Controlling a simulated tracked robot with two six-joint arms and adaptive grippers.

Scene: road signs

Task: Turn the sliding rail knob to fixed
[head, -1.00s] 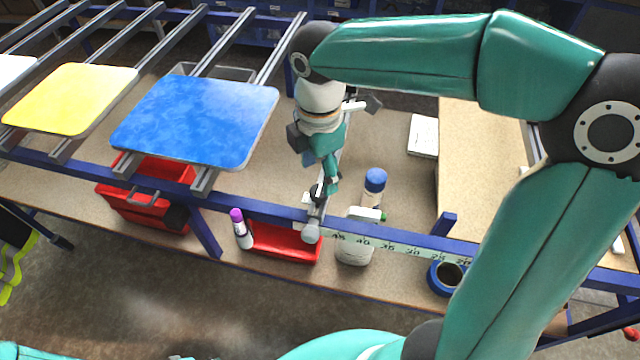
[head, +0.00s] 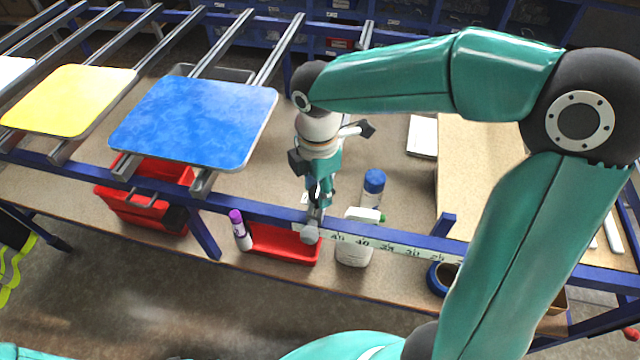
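The sliding rail knob (head: 310,234) is a small grey knob at the front of the blue beam, beside the left end of the measuring scale. My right gripper (head: 317,209) points down just behind the knob, close above the beam. Its fingers are small and overlap the rail end, so I cannot tell whether they are open or touch the knob. The sliding rail (head: 365,36) shows only at its far end; my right arm hides most of it. My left gripper is not in view.
A blue sign plate (head: 195,120) and a yellow one (head: 70,100) lie on rails at the left. Below the beam (head: 265,209) are red bins (head: 280,242), a purple-capped bottle (head: 240,230), a white bottle (head: 355,240) and a blue-capped bottle (head: 373,186). A tape roll (head: 440,278) is at right.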

